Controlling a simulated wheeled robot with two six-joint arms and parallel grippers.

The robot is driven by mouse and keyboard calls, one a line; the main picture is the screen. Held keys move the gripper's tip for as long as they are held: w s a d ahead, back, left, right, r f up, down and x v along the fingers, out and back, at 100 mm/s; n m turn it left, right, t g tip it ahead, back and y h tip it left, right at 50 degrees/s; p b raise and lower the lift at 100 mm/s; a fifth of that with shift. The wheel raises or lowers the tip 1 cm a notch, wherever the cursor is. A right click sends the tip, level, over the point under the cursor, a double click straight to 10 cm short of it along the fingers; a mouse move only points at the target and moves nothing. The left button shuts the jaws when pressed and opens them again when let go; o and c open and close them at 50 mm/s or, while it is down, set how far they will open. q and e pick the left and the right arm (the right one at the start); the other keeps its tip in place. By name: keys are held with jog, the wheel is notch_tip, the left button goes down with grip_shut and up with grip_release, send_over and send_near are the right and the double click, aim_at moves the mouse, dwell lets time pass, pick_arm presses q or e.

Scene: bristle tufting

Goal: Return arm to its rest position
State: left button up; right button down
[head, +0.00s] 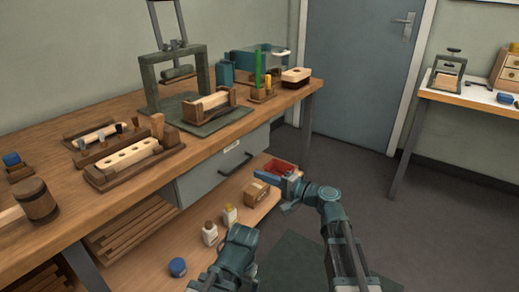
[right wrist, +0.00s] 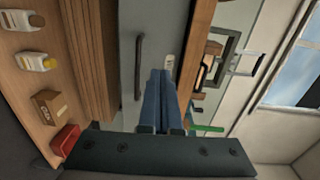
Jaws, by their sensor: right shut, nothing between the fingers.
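My right gripper (head: 262,174) reaches in front of the workbench (head: 215,158), near the grey drawer (head: 228,160) and above the lower shelf. Its blue fingers (right wrist: 160,72) are together and empty in the right wrist view, pointing toward the drawer front and its dark handle (right wrist: 139,68). It looks clear of the bench, though the exact gap is hard to judge. Part of my left arm (head: 236,255) shows at the bottom of the head view, but its gripper does not show.
A cardboard box (head: 256,193), a red bin (head: 280,167) and bottles (head: 210,233) stand on the lower shelf. On the bench are a green press frame (head: 203,75), a brush block (head: 130,155) and a mallet (head: 36,200). The floor (head: 400,230) at right is open.

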jog(key=s+d+f+n+g+h, duration=0.2)
jog(key=s+f+n+g+h, duration=0.3)
jog(key=s+f, duration=0.6)
jog(key=s+d+f+n+g+h, duration=0.1)
jog(key=s+d+f+g+h, duration=0.1)
jog(key=s+d+f+h, duration=0.4)
jog(key=s+d+f+n+g+h, duration=0.1)
jog(key=s+d+f+g+h, duration=0.2)
jog(key=d, duration=0.5)
jog(key=s+a+r+n+h+p, duration=0.15)
jog(key=s+a+n, duration=0.35)
jog(key=a, duration=0.6)
notch_tip(320, 180, up, 37)
jog(key=m+p, duration=0.1)
jog(key=p, duration=3.7)
jog(key=shift+s+r+m, duration=0.2)
jog(key=shift+s+m, duration=0.1)
jog(key=shift+s, duration=0.05)
